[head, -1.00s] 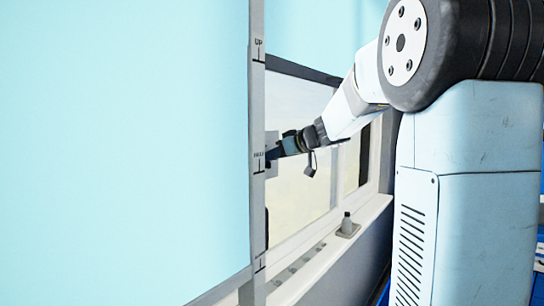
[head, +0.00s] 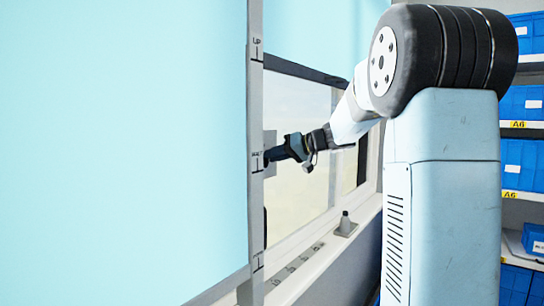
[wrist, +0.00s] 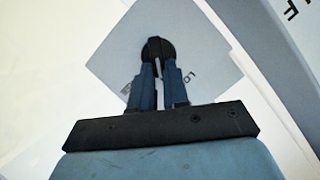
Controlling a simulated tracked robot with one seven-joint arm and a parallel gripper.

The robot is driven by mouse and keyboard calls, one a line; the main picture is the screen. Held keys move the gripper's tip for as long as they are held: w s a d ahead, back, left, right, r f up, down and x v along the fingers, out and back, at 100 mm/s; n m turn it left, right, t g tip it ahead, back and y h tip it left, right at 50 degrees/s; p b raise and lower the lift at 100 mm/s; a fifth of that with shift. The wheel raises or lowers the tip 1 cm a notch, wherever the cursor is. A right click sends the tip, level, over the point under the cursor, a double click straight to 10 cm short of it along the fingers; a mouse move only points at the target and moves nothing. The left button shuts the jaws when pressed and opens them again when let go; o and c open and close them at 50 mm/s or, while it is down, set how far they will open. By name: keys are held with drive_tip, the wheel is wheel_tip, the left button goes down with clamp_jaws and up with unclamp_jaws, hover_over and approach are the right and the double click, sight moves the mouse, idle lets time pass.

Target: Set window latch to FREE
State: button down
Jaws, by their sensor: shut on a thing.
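In the wrist view, a dark round knob (wrist: 158,48), which looks like the window latch, sits on a light grey square plate (wrist: 195,50). Part of a printed word starting "LO" shows on the plate; the rest is hidden by my fingers. My gripper (wrist: 159,66) has its two blue fingers closed on the knob. In the head view, my gripper (head: 274,155) reaches the plate (head: 270,138) by the window frame, and the upright post hides part of the contact. The knob's pointing direction is not clear, and I see no FREE label.
A grey upright post (head: 256,205) with printed marks stands just left of my gripper. The sill (head: 325,250) carries a small grey lever on a base (head: 346,226) and several labels. Shelves with blue bins (head: 519,165) stand at the right.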

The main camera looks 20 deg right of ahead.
drive_tip(key=m+y, duration=0.1)
drive_tip(key=m, duration=0.2)
drive_tip(key=f+m+y, duration=0.1)
drive_tip(key=m+y, duration=0.1)
drive_tip(key=d+f+m+y, duration=0.1)
drive_tip(key=m, duration=0.2)
drive_tip(key=shift+w+f+m, duration=0.2)
drive_tip(key=shift+w+m, duration=0.1)
drive_tip(key=shift+w, duration=0.05)
drive_tip(key=shift+f, duration=0.1)
idle(0.5)
drive_tip(key=c, duration=1.1)
unclamp_jaws()
drive_tip(key=v, duration=1.3)
drive_tip(key=shift+s+d+f, duration=0.1)
drive_tip(key=shift+d+f, duration=0.1)
drive_tip(key=shift+d, duration=0.2)
drive_tip(key=shift+a+y, duration=0.15)
drive_tip(key=shift+y, duration=0.15)
